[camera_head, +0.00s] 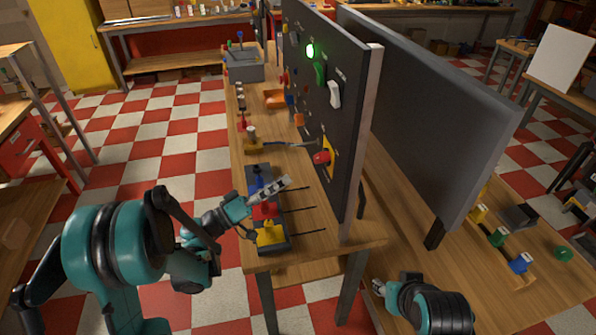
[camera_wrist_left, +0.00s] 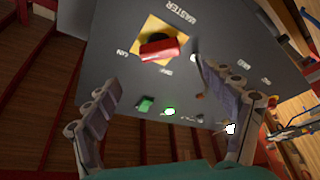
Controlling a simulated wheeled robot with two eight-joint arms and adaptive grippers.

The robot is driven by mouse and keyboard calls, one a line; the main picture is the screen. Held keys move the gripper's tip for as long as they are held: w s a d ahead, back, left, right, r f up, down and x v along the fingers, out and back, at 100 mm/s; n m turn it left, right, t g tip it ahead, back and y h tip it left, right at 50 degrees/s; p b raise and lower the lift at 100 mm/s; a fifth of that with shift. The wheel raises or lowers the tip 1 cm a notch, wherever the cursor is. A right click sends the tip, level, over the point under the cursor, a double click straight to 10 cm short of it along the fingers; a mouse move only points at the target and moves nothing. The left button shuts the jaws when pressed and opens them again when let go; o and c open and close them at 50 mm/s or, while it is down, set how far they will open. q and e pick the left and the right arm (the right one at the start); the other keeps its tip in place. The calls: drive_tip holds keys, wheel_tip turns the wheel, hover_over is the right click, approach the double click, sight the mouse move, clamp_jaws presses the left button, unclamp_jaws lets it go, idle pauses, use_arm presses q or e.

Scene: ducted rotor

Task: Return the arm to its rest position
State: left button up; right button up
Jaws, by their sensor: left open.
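My left arm comes in from the left in the head view. Its gripper (camera_head: 266,193) is open and empty, over the table's near end beside the dark upright panel (camera_head: 350,75). In the left wrist view the two fingers (camera_wrist_left: 158,78) are spread apart with the panel face beyond them. A red switch handle on a yellow plate (camera_wrist_left: 151,47), marked MASTER, shows between and above the fingertips. A lit green lamp (camera_wrist_left: 169,111) is lower on the panel. My right gripper (camera_head: 378,288) is small at the lower right, and its jaws are unclear.
Below the left gripper is a dark base with red and yellow blocks (camera_head: 269,234) and thin rods. A grey bin (camera_head: 243,66) stands at the table's far end. A second grey panel (camera_head: 430,105) stands to the right. Open checkered floor (camera_head: 180,130) lies left of the table.

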use_arm(q)
drive_tip(key=shift+v, duration=0.9)
drive_tip(key=s+d+f+n+g+y, duration=0.1)
drive_tip(key=s+d+f+g+y, duration=0.35)
drive_tip(key=s+y, duration=0.45)
drive_tip(key=s+a+f+n+y, duration=0.1)
drive_tip(key=s+a+f+y, duration=0.2)
drive_tip(key=s+a+y, duration=0.5)
drive_tip(key=s+a, duration=0.4)
drive_tip(key=shift+f+y, duration=0.3)
drive_tip(key=shift+f, duration=0.05)
